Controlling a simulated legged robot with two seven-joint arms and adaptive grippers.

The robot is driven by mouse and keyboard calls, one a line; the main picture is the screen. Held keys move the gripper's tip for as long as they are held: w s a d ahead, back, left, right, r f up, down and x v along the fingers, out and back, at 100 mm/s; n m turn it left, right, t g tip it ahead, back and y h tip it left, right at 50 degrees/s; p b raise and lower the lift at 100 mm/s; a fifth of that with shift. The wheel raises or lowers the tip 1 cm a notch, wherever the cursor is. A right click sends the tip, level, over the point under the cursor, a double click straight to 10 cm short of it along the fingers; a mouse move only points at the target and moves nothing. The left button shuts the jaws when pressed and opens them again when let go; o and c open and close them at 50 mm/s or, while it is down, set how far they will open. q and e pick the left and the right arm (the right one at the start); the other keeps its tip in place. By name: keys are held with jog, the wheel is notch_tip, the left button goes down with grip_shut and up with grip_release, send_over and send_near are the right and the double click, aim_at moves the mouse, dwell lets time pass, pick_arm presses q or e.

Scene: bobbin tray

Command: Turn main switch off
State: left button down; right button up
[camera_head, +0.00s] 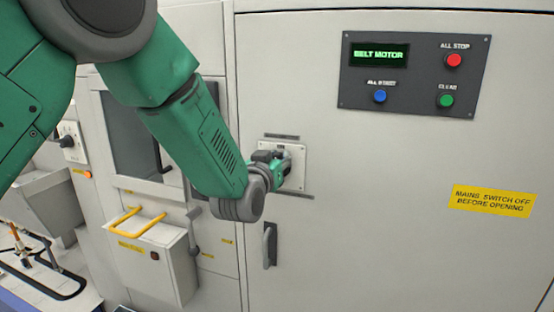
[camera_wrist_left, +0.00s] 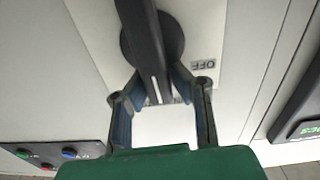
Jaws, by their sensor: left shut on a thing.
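The main switch is a dark rotary handle (camera_wrist_left: 148,45) on a round dark base, mounted on a pale square plate (camera_head: 297,151) on the large grey cabinet door. In the left wrist view the handle runs lengthwise between my fingers, with a white mark near its end. An OFF label (camera_wrist_left: 203,65) shows on the plate to the right of the handle. My left gripper (camera_wrist_left: 158,88) is shut on the handle, one finger on each side. In the head view my left gripper (camera_head: 281,168) covers part of the switch. My right gripper is not in view.
A control panel (camera_head: 414,73) with a BELT MOTOR display and several buttons is up on the right. A yellow warning label (camera_head: 492,200) is at the right. A door handle (camera_head: 268,246) is just below the switch. A box with yellow handles (camera_head: 150,262) stands lower left.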

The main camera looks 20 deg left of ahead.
pick_arm(q)
jog(key=shift+s+f+n+b, duration=0.1)
jog(key=shift+f+n+b, duration=0.65)
jog(key=shift+n, duration=0.25)
jog(key=shift+a+f+n+b, duration=0.45)
jog(key=shift+n+b, duration=1.7)
jog(key=shift+n, duration=0.45)
jog(key=shift+a+f+n+b, duration=0.35)
jog(key=shift+f+n+b, duration=0.1)
jog(key=shift+n+b, duration=1.95)
jog(key=shift+a+f+n+b, duration=0.45)
jog(key=shift+n+b, duration=1.45)
jog(key=shift+n, duration=0.9)
jog(key=c, duration=1.4)
grip_release()
jog(key=shift+r, duration=0.1)
jog(key=shift+c, duration=0.2)
jog(key=shift+w+d+r, duration=0.1)
jog(key=shift+w+d, duration=0.05)
jog(key=shift+w, duration=0.1)
jog(key=shift+r, duration=0.1)
